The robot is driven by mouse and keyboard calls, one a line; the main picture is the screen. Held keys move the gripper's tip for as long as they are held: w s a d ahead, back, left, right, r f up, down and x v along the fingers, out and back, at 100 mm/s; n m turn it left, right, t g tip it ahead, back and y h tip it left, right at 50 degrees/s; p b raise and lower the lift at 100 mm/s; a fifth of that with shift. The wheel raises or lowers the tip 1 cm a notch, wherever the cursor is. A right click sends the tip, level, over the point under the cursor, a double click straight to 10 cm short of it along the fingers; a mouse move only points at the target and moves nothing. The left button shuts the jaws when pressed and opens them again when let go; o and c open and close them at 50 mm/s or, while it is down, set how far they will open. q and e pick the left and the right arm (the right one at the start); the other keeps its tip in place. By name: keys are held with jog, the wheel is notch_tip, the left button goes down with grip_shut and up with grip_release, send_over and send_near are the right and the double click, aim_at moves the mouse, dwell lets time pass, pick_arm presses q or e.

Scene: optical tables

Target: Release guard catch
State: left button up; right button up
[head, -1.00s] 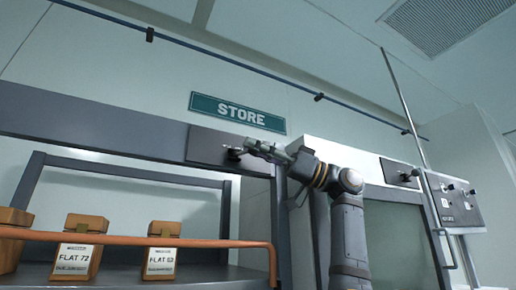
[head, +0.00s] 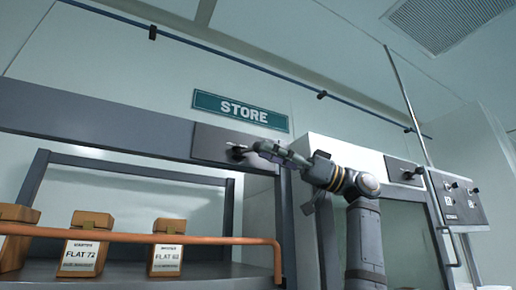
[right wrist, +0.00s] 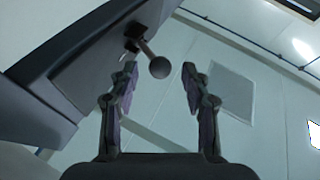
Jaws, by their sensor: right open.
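The catch (head: 238,152) is a small dark lever on a dark plate, mounted on the grey beam below the STORE sign. In the right wrist view its round knob (right wrist: 160,68) stands out on a short stem from the beam, between the fingertips as seen from there. My right gripper (head: 268,150) is open and empty, close to the right of the catch. I cannot tell whether the fingers reach around the knob; neither visibly grips it. My left gripper is out of view.
An orange bar (head: 150,238) crosses the front of a shelf holding brown boxes, one labelled FLAT 72 (head: 84,258). A white cabinet (head: 340,152) with a similar dark latch (head: 404,171) and a control box (head: 458,200) stand to the right.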

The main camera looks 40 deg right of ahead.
jog(key=v, duration=0.8)
jog(key=shift+d, duration=0.25)
jog(key=shift+s+a+f, duration=0.1)
jog(key=shift+s, duration=0.05)
jog(key=shift+f, duration=0.1)
